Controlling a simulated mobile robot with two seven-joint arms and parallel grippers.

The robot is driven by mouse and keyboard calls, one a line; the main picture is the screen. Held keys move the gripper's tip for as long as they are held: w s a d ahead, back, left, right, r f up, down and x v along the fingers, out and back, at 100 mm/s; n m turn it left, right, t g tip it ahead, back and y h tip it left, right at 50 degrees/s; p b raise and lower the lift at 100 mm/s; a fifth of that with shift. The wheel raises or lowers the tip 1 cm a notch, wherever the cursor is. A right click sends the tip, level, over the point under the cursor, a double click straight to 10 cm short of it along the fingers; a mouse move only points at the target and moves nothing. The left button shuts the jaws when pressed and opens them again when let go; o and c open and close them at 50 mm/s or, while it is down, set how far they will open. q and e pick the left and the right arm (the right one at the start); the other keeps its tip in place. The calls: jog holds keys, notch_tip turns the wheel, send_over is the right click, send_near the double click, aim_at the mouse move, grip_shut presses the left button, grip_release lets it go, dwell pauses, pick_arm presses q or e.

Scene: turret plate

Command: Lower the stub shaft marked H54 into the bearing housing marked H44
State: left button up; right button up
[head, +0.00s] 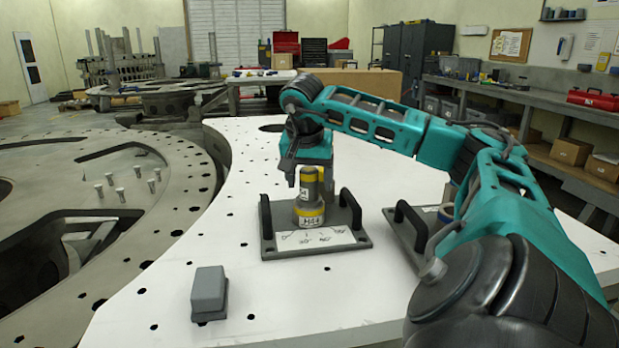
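The bearing housing (312,221), a short grey cylinder with a yellow band and a label reading H44, stands upright on a grey plate (284,251). The stub shaft (309,178), grey with yellow and a partly hidden white label, stands upright directly over the housing. Its lower end meets the housing's top in this view; how deep it sits inside cannot be told. My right gripper (306,168) points down at the shaft's top. One dark finger shows left of the shaft; the other is hidden, so its grip is unclear. My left gripper is out of view.
The plate has dark upright handles (350,209) on both sides and an angle-marked white sheet. A second handled plate (400,228) lies to the right, partly behind my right arm. A grey block (208,290) sits at the front left. The white table (262,300) is otherwise mostly clear.

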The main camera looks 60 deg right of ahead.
jog(key=shift+f, duration=0.1)
jog(key=p+v, duration=0.6)
jog(key=v, duration=0.7)
jog(key=shift+w, duration=0.1)
jog(key=shift+a, duration=0.1)
dwell(0.4)
